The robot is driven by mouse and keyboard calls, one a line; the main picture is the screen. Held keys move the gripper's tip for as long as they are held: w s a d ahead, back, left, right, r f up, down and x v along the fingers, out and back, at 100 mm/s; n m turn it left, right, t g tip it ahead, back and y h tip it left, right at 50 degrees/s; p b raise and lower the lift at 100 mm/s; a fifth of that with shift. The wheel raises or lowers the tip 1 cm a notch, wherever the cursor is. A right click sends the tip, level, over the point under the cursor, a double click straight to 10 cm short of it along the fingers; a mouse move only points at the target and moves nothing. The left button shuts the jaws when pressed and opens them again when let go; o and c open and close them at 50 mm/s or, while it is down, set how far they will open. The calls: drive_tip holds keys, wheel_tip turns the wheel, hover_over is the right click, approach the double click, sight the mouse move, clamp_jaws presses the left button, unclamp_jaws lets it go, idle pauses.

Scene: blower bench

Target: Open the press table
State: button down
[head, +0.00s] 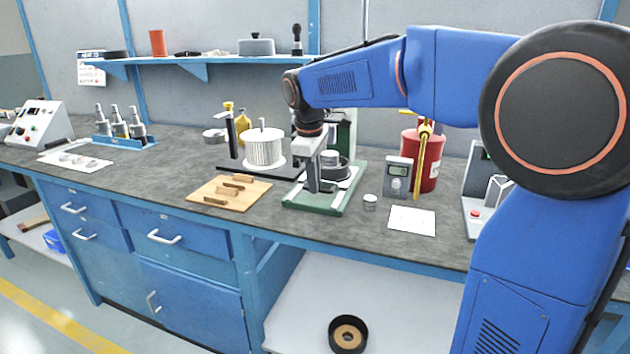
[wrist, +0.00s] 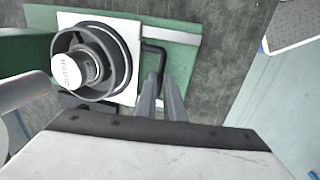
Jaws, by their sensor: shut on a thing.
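The press (head: 318,206) has a green base and stands near the front edge of the bench; the base also shows in the wrist view (wrist: 182,50). Its table is a white plate (wrist: 128,28) lying over the green base. A dark ring-shaped part (wrist: 122,68) with a white-topped round piece (wrist: 78,70) in its middle sits on the plate. A black bent handle (wrist: 154,44) stands out from the plate's edge. My gripper (wrist: 160,84) is shut on this handle. In the head view, my gripper (head: 318,184) points down over the press and hides part of the plate.
A wooden board (head: 230,194) with small pieces and a white finned cylinder (head: 264,148) are left of the press. A small jar (head: 370,201), a grey meter (head: 397,176), a red can (head: 428,158) and a white sheet (head: 412,219) are to the right.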

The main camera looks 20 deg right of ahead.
drive_tip(key=s+a, duration=0.2)
drive_tip(key=s, duration=0.1)
drive_tip(key=s+a, duration=0.3)
drive_tip(key=s, duration=0.1)
drive_tip(key=s+a, duration=0.2)
drive_tip(key=s, duration=0.1)
drive_tip(key=shift+s+a, duration=0.15)
drive_tip(key=shift+a, duration=0.15)
drive_tip(key=c, duration=1.9)
unclamp_jaws()
drive_tip(key=shift+o, duration=0.2)
drive_tip(key=shift+r, duration=0.1)
wheel_tip(320, 180, up, 17)
drive_tip(key=s+a, duration=0.2)
drive_tip(key=shift+s, duration=0.4)
drive_tip(key=shift+d, duration=0.1)
